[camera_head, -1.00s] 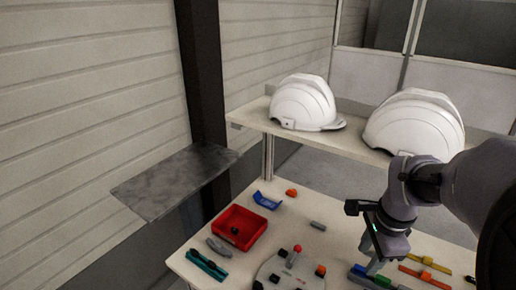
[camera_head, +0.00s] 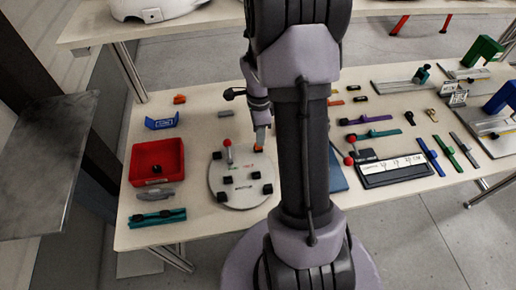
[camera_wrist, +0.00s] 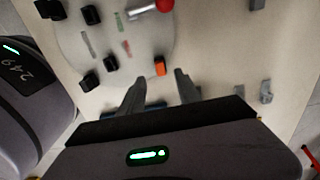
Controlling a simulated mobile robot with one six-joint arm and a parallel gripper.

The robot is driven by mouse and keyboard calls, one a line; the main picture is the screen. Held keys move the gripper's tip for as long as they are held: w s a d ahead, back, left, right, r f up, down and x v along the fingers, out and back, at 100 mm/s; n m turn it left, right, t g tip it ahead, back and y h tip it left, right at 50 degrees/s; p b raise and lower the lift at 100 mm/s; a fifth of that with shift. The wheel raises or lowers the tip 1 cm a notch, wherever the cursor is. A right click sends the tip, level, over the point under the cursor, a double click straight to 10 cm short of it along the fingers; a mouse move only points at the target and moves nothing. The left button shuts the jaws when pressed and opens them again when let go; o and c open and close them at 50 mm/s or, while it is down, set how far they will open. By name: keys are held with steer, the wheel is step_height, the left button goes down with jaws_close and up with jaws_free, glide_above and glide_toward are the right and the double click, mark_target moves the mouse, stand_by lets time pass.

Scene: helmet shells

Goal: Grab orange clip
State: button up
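The orange clip (camera_head: 259,150) sits near the far edge of a round grey plate (camera_head: 218,187) on the table. It also shows in the wrist view (camera_wrist: 160,66), just beyond my fingertips. My gripper (camera_wrist: 157,80) is open and empty there, with one finger on each side of the gap and the clip roughly in line with that gap. In the head view my gripper (camera_head: 262,118) hangs by the far edge of the plate, close to the clip. Whether a finger touches the clip cannot be told.
A red-balled lever (camera_head: 227,145) stands on the plate left of the clip, with several black knobs (camera_head: 228,180) nearby. A red bin (camera_head: 136,176) and a blue bracket (camera_head: 162,121) lie to the left. A small orange piece (camera_head: 179,99) lies at the back.

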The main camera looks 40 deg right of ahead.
step_height(320, 180, down, 5)
steer(key=shift+w+f+b, duration=0.1)
steer(key=shift+f+b, duration=0.1)
steer(key=shift+b, duration=1.05)
steer(key=shift+r, duration=0.15)
steer(key=shift+c, duration=0.2)
jaws_close()
